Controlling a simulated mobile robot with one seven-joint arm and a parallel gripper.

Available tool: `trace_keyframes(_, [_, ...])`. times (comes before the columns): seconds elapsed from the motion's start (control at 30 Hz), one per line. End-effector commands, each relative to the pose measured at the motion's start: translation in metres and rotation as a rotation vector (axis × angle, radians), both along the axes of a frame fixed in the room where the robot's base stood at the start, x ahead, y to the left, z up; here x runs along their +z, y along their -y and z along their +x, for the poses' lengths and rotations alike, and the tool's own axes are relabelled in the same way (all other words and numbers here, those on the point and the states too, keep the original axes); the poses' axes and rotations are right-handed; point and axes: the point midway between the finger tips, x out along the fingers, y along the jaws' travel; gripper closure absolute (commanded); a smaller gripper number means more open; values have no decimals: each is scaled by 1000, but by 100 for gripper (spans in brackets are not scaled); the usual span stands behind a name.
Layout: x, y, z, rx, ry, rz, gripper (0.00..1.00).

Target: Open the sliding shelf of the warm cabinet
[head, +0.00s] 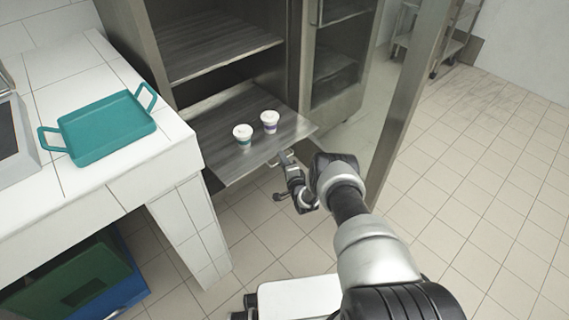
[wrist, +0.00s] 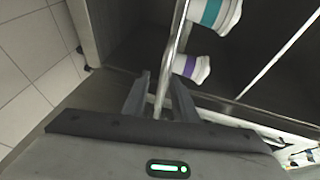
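The warm cabinet (head: 222,92) stands open at the back. Its sliding shelf (head: 215,150) sticks out well past the cabinet front. A white cup with a teal band (head: 243,138) and a white cup with a purple band (head: 269,123) stand upright on it, both with lids. They also show in the wrist view, the teal-banded cup (wrist: 214,12) and the purple-banded cup (wrist: 192,68). My gripper (head: 286,158) is at the shelf's front edge. In the wrist view, its two fingers (wrist: 160,88) lie on either side of a thin metal bar (wrist: 174,50); whether they grip it is unclear.
A fixed upper shelf (head: 215,45) is inside the cabinet. A tiled counter (head: 75,62) with a teal tray (head: 107,128) stands at left. Green and blue crates (head: 85,278) sit below it. A glass door (head: 400,95) stands right of my arm. Tiled floor is clear at right.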

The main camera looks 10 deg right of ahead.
Motion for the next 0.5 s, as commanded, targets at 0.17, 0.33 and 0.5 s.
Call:
trace_keyframes(0.17, [5, 4, -14, -2, -3, 0, 74])
trace_keyframes(0.33, [13, 11, -49, -2, -5, 1, 74])
trace_keyframes(0.5, [21, 19, -90, -3, -4, 3, 74])
